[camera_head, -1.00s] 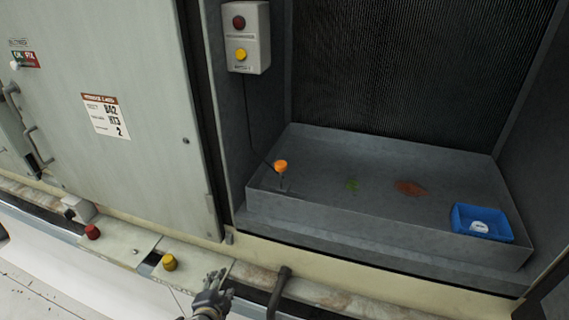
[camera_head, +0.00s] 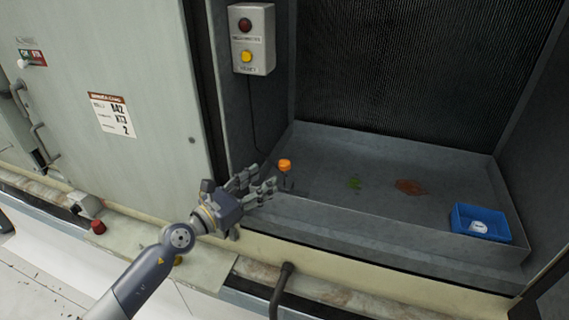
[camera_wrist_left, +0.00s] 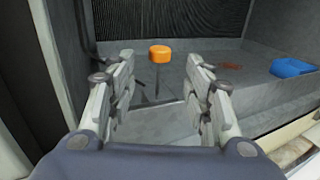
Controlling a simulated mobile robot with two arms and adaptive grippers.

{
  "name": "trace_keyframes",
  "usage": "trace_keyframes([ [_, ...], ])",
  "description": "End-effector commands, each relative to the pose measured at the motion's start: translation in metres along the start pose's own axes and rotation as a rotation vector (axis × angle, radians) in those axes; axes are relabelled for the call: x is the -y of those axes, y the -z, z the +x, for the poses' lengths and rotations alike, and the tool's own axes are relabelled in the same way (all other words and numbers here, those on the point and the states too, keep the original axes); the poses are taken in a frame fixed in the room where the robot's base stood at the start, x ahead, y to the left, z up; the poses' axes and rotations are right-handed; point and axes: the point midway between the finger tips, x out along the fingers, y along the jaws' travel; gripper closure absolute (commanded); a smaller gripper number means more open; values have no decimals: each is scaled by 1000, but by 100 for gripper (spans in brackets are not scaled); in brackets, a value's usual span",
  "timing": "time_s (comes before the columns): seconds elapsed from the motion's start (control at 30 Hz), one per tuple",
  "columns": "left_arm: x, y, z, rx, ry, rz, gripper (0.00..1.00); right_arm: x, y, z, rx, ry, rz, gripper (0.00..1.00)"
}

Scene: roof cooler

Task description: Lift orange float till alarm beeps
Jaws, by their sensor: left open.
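The orange float (camera_head: 285,165) is a small round cap on a thin stem at the left end of the grey drain pan (camera_head: 340,212). It also shows in the left wrist view (camera_wrist_left: 160,54), ahead of and between the open fingers. My left gripper (camera_head: 262,184) is open and empty, just left of the float and apart from it. The alarm box (camera_head: 252,40) on the left inner wall has a dark red lamp (camera_head: 245,25) and a yellow button (camera_head: 247,56). The lamp looks unlit. My right gripper is not in view.
A blue tray (camera_head: 457,222) with a white round thing (camera_head: 479,227) sits at the pan's right end. Green and reddish-brown patches mark the pan floor. An open grey door panel (camera_head: 150,150) stands at left. A dark pipe (camera_head: 281,285) rises at the front ledge.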

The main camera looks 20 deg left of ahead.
Motion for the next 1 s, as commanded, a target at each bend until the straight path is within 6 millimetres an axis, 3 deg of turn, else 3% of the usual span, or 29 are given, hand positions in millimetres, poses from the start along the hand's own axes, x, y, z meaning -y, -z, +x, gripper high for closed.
trace_keyframes([
  [0.3, 0, -2, 58, 4, -2, -5, 54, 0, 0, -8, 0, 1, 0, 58],
  [0.5, 0, -1, 85, 2, -2, -5, 54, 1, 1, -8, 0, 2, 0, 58],
  [0.93, 0, -1, 96, 2, -1, -5, 54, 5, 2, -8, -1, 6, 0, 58],
  [1.0, 0, -1, 96, 2, -1, -5, 67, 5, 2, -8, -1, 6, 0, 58],
])
